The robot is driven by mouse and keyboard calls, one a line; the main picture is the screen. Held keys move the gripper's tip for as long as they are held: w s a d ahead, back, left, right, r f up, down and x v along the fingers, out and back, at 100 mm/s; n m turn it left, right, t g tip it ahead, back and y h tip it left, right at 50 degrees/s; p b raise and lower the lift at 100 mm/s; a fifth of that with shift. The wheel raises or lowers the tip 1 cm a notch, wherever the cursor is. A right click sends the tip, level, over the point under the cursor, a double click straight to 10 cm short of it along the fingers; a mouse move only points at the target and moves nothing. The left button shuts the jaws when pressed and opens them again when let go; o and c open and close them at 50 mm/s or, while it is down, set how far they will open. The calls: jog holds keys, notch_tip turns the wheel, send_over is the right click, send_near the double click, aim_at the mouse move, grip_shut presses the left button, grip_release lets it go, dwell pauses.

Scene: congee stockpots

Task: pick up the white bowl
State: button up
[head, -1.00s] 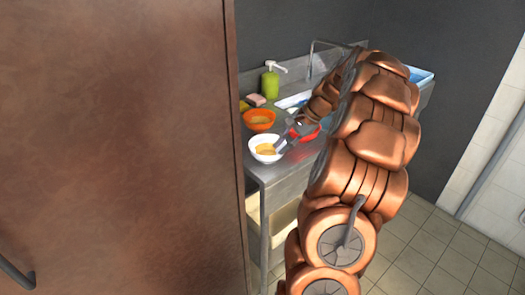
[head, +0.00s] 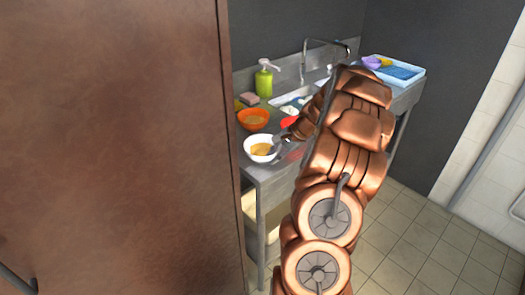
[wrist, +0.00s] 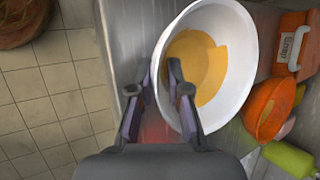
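The white bowl (head: 250,152), with something yellow-orange inside, stands upright near the front left corner of the metal counter. It also shows large in the wrist view (wrist: 237,92). My gripper (wrist: 160,82) is open at the bowl's near side. In the wrist view one finger overlaps the inside of the bowl and the other lies outside its rim, with the rim edge between them. I cannot tell whether either finger touches the bowl. In the head view my gripper (head: 281,138) is small and partly hidden by my arm.
An orange bowl (head: 253,122) stands just behind the white bowl. A green soap bottle (head: 264,82), a pink sponge (head: 249,99) and a sink with a tap (head: 318,47) are further back. A blue tray (head: 403,75) is at the far right. A brown panel (head: 115,150) fills the left.

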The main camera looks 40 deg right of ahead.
jog(key=shift+f, duration=0.15)
jog(key=shift+c, duration=0.3)
grip_shut()
